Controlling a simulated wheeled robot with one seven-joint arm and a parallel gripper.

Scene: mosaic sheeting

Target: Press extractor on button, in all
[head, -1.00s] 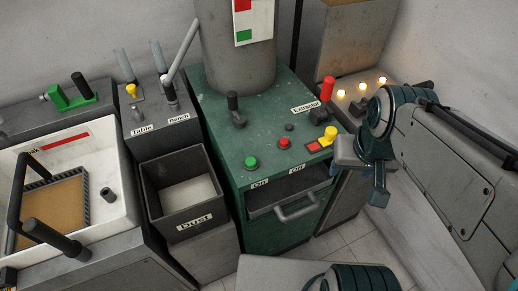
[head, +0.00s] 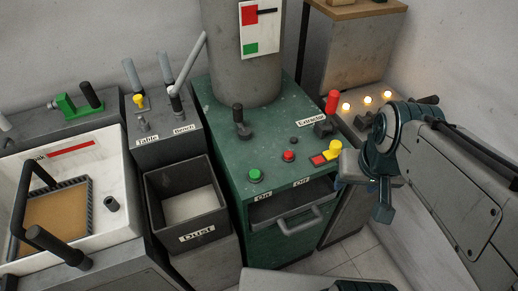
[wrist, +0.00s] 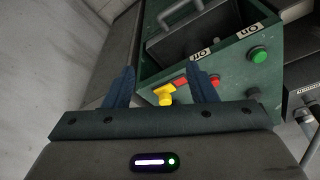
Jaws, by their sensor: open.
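The green button (head: 256,175), by the "On" label (head: 263,196), sits on the front edge of the green extractor cabinet (head: 226,166). A red button (head: 289,155) by the "Off" label is to its right. The green button also shows at the upper right of the wrist view (wrist: 257,54), with the red button (wrist: 214,81) nearer my gripper. My gripper (wrist: 162,70) is open with nothing held between its fingers. In the head view it is right of the cabinet's panel, apart from the green button. A yellow knob (wrist: 165,93) shows between the fingers in the wrist view.
A yellow knob (head: 334,147) and a tall red knob (head: 332,101) stand at the panel's right. A black lever (head: 239,115) rises from the panel. A "Dust" bin (head: 155,205) stands left. The drawer handle (head: 298,220) juts from the cabinet's front. A wall is close on the right.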

